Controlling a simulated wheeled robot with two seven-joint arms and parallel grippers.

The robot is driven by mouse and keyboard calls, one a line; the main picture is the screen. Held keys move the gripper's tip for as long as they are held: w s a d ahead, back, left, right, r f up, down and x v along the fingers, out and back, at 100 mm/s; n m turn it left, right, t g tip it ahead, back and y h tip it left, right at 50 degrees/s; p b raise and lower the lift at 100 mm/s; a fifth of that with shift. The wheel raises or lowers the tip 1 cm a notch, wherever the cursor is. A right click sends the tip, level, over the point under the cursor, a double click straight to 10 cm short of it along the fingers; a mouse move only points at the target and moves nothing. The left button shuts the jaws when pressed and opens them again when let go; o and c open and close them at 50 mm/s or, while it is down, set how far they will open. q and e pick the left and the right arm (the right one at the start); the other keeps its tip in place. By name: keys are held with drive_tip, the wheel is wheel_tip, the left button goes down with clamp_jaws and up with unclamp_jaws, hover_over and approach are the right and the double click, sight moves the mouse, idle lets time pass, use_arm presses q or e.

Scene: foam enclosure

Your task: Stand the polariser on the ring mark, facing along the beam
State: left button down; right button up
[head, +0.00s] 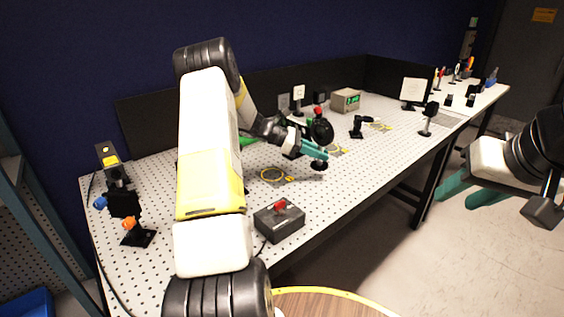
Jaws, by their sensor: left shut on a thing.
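The polariser (321,131) is a black round disc with a red tab on top and a dark base below. My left gripper (315,152), with teal fingers, is shut on it over the middle of the bench; I cannot tell whether its base touches the surface. A yellow ring mark (263,179) lies bare on the bench to the left and nearer. A second yellow mark (341,150) shows just right of the polariser, partly hidden. My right gripper (470,190) is open and empty, off the bench's front edge at the right.
A dark box with a red button (280,220) stands at the front edge. A mount with orange and blue knobs (125,205) stands at the left. A small black device (358,128) stands right of the polariser, and a white screen (415,92) stands farther back.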

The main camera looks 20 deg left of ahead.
use_arm(q)
drive_tip(key=s+a, duration=0.1)
drive_tip(key=a, duration=0.4)
drive_tip(key=a+f, duration=0.1)
drive_tip(key=a, duration=0.4)
drive_tip(key=s+a, duration=0.1)
drive_tip(key=a, duration=0.4)
drive_tip(key=shift+s+f, duration=0.15)
drive_tip(key=shift+s, duration=0.15)
drive_tip(key=shift+a+f, duration=0.2)
drive_tip(key=shift+f, duration=0.7)
drive_tip(key=shift+a+f, duration=0.2)
drive_tip(key=shift+f, duration=0.65)
drive_tip(key=shift+f, duration=0.15)
drive_tip(key=c, duration=1.3)
unclamp_jaws()
drive_tip(key=shift+s, duration=0.1)
drive_tip(key=shift+c, duration=0.2)
drive_tip(key=shift+a+r, duration=0.2)
drive_tip(key=shift+a, duration=0.1)
drive_tip(key=v, duration=1)
drive_tip(key=shift+a+r, duration=0.15)
drive_tip(key=shift+a, duration=0.05)
drive_tip(key=shift+s+a+r, duration=0.2)
drive_tip(key=shift+a, duration=0.2)
